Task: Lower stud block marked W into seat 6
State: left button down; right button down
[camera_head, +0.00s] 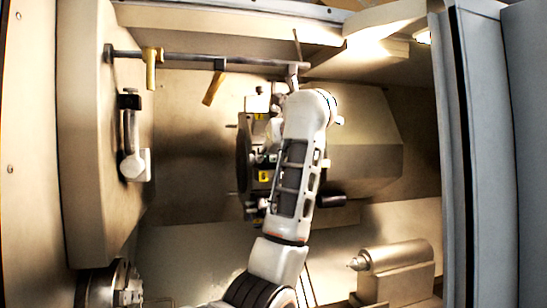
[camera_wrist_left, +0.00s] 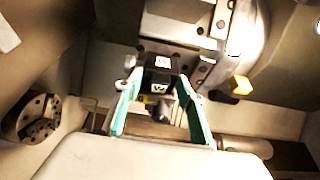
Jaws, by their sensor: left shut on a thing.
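In the left wrist view, a black stud block (camera_wrist_left: 147,75) with white labels, the lower one seeming to read W, sits between the teal-edged fingers of my left gripper (camera_wrist_left: 159,82). The gripper is shut on it. In the head view my left arm covers most of the gripper and the block. The arm reaches up in front of the tool turret (camera_head: 243,155), which carries yellow tags. The turret also shows in the wrist view (camera_wrist_left: 178,27), beyond the block. I cannot read which seat is number 6, or tell whether the block touches one. My right gripper is not in view.
A chuck (camera_head: 118,287) is at the lower left and a tailstock (camera_head: 397,271) at the lower right. A rail (camera_head: 180,57) with yellowish fittings crosses the top. A grey door edge (camera_head: 475,150) bounds the right. Open space lies left of the turret.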

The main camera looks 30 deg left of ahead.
pick_arm(q)
jog(key=shift+s+f, duration=0.1)
jog(key=shift+f, duration=0.15)
dwell(0.5)
jog(key=c, duration=1.2)
grip_release()
jog(key=shift+s, duration=0.1)
jog(key=shift+d, duration=0.1)
jog(key=shift+f, duration=0.3)
jog(key=v, duration=0.7)
jog(key=shift+r, duration=0.35)
jog(key=shift+d, duration=0.1)
